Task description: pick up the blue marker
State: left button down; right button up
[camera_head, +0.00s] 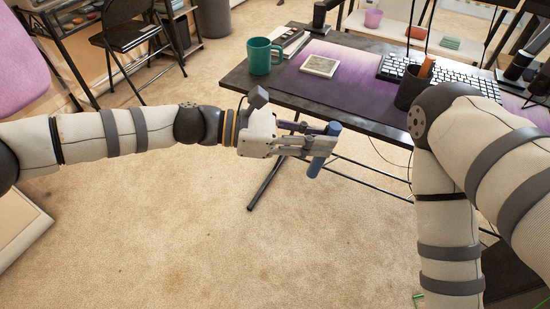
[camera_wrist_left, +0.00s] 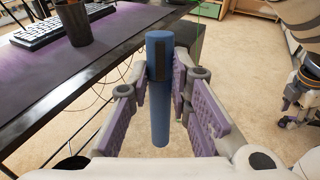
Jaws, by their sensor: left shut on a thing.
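The blue marker (camera_head: 324,152) is held in my left gripper (camera_head: 318,143), in the air just off the desk's near edge. In the left wrist view the marker (camera_wrist_left: 159,112) is a blue cylinder with a dark stripe, standing between the purple-padded fingers of the left gripper (camera_wrist_left: 162,84). The fingers are shut on it. My right arm fills the right side of the head view, and its gripper is out of that view. Part of the right gripper (camera_wrist_left: 302,104) shows at the right edge of the left wrist view; its jaw state is unclear.
The desk (camera_head: 235,77) carries a teal mug (camera_head: 262,57), a small pale square object (camera_head: 320,66), a keyboard (camera_head: 470,79) and a dark pen cup (camera_head: 409,90). A folding chair (camera_head: 130,30) stands at upper left. Open carpet lies below the left arm.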

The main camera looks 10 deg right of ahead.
pick_arm(q)
jog(key=w+d+r+n+t+y+b, duration=0.1)
jog(key=w+d+r+n+t+b, duration=0.1)
jog(key=w+d+r+n+t, duration=0.7)
jog(key=a+r+n+t+y, duration=0.3)
jog(key=a+r+t+y, duration=0.1)
jog(key=a+r+t, duration=0.1)
jog(key=shift+s+a+r+t+y+b, duration=0.4)
jog(key=shift+r+t, duration=0.4)
jog(key=shift+t, duration=0.4)
pick_arm(e)
jog(key=shift+g, duration=0.6)
jog(key=s+f, duration=0.3)
jog(key=shift+f, duration=0.2)
